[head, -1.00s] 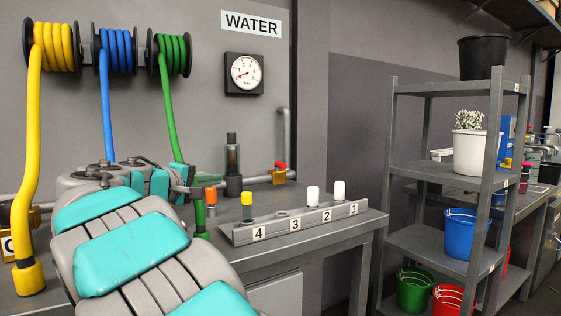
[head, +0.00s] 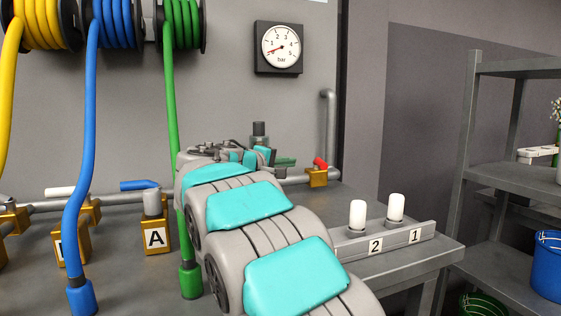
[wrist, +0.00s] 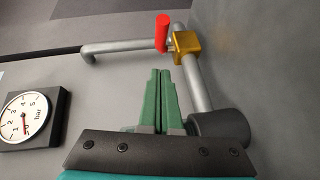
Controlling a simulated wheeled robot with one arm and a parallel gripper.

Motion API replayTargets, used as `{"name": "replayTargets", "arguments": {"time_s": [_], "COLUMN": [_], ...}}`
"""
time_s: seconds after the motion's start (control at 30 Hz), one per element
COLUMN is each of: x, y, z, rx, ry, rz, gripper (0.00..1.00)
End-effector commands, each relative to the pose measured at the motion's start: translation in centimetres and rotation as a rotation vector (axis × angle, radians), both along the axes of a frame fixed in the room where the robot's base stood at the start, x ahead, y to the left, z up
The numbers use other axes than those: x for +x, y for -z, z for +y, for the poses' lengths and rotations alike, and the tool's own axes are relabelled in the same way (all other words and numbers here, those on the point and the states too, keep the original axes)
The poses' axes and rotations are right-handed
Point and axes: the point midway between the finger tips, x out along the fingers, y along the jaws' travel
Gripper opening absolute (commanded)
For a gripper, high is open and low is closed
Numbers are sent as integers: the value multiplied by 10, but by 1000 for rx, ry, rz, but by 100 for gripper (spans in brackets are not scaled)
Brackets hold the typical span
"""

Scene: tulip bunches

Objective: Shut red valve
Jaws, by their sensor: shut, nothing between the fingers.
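The red valve has a red handle (head: 320,163) on a brass body (head: 317,177), on the grey pipe at the back of the bench. In the head view the handle tilts up from the body. In the wrist view the red handle (wrist: 162,33) stands beside the brass body (wrist: 187,44), ahead of the fingers. My gripper (wrist: 159,72) is shut and empty, its green fingertips pointing toward the valve with a gap between. In the head view my gripper (head: 286,162) is left of the valve, partly hidden by my arm.
A pressure gauge (head: 281,46) hangs on the wall above. White pegs stand in the numbered rack (head: 402,240) at front right. A grey shelf (head: 508,178) stands at right.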

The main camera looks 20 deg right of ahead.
Motion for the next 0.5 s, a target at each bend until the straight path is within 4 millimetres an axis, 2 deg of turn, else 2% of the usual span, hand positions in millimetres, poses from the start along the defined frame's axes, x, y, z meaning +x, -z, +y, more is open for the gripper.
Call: {"name": "replayTargets", "arguments": {"time_s": [0.17,0.3,0.5], "x": [18,13,11], "y": [4,8,11], "z": [-30,-50,-65], "rx": [3,1,1], "ry": [4,3,1], "rz": [0,1,-1], "gripper": [0,0,0]}}
